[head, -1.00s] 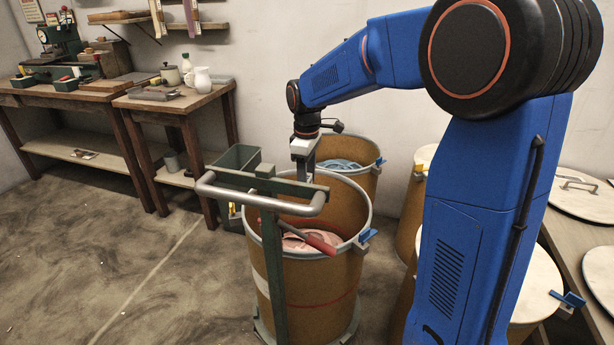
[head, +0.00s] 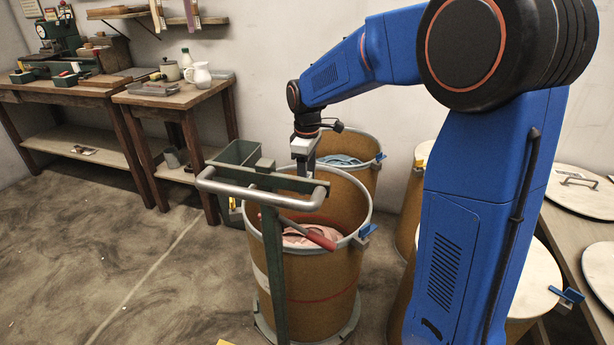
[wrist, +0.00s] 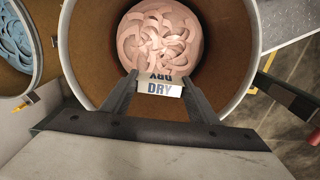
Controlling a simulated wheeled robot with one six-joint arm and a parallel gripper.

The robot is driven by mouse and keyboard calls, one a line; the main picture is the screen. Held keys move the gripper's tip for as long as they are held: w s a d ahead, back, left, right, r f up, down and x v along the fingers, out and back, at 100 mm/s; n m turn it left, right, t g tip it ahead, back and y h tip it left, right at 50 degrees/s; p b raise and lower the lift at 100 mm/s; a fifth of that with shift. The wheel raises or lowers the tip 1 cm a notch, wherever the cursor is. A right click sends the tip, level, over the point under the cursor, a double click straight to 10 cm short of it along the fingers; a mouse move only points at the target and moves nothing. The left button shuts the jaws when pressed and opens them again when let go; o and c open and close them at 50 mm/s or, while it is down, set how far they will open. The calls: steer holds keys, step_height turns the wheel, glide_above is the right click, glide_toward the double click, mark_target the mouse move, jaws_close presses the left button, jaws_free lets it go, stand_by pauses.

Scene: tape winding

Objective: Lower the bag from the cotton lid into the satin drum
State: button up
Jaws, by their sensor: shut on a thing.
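My gripper (head: 304,168) hangs over the open mouth of the front brown drum (head: 322,285). In the wrist view my gripper (wrist: 160,90) is shut on a small white bag (wrist: 160,90) printed "DRY". The bag is between the fingertips, in front of a pink coil of tape (wrist: 160,40) inside the drum. How far the bag is above the coil I cannot tell. In the head view the pink tape (head: 298,236) shows low in the drum, and the bag is not clearly visible. Which lid is the cotton lid I cannot tell.
A second drum with blue tape (head: 340,160) is behind. Lids (head: 575,190) lie on the right table. Floor on the left is clear.

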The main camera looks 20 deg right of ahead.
steer(key=shift+f, duration=13.2)
steer(key=shift+f, duration=0.5)
